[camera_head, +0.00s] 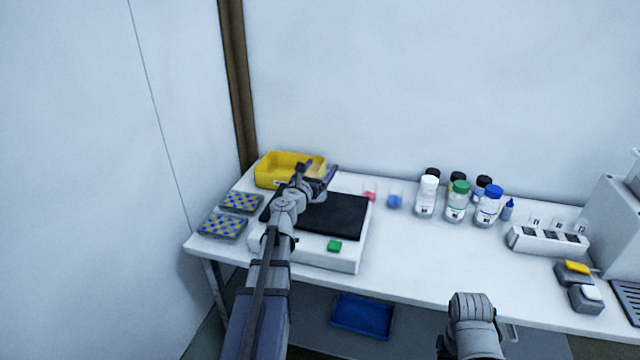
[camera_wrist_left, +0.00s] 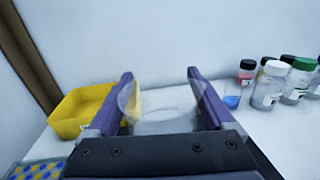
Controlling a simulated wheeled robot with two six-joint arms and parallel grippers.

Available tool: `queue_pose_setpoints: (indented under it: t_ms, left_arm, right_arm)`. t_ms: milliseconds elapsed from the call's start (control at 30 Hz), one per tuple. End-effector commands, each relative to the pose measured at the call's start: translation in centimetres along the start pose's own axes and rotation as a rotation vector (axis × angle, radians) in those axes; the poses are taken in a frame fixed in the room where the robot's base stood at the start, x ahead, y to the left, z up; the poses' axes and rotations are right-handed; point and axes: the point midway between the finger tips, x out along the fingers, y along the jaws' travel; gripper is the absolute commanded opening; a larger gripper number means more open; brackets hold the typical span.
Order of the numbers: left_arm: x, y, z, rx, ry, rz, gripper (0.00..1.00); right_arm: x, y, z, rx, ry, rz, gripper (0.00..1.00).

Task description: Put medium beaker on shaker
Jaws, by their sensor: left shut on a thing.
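The shaker (camera_head: 345,258) is a white box with a black top plate (camera_head: 338,215) and a green part at its front. My left gripper (camera_head: 319,173) is over the back of the shaker in the head view. In the left wrist view its purple fingers (camera_wrist_left: 165,98) are shut on a clear glass beaker (camera_wrist_left: 165,112), which looks upright. The beaker is hard to make out in the head view, and I cannot tell its height above the plate. Of my right arm, only a grey link shows at the bottom; its gripper is out of view.
A yellow bin (camera_head: 275,168) stands behind the shaker, and blue-yellow racks (camera_head: 222,225) lie to its left. Small beakers with pink (camera_head: 370,192) and blue (camera_head: 395,199) contents stand to the right, then several bottles (camera_head: 457,203). The table front right of the shaker is clear.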

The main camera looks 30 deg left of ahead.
Motion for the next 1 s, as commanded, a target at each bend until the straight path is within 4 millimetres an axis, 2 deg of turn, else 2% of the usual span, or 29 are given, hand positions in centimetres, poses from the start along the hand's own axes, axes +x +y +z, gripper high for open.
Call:
queue_pose_setpoints:
  t_ms: [333,800,833,933,1000]
  left_arm:
    - [0.0,0.0,-3.7,0.000,0.000,0.000,0.03]
    - [0.0,0.0,-4.1,0.000,0.000,0.000,0.03]
    - [0.0,0.0,-4.0,0.000,0.000,0.000,0.90]
    - [0.0,0.0,-3.9,0.000,0.000,0.000,1.00]
    - [0.0,0.0,-3.9,0.000,0.000,0.000,1.00]
  right_arm:
    - [3.7,-0.4,-0.2,0.000,0.000,0.000,0.49]
    - [4.1,-0.4,-0.2,0.000,0.000,0.000,0.49]
    - [3.9,-0.4,-0.2,0.000,0.000,0.000,0.49]
    - [3.9,-0.4,-0.2,0.000,0.000,0.000,0.49]
    - [3.9,-0.4,-0.2,0.000,0.000,0.000,0.49]
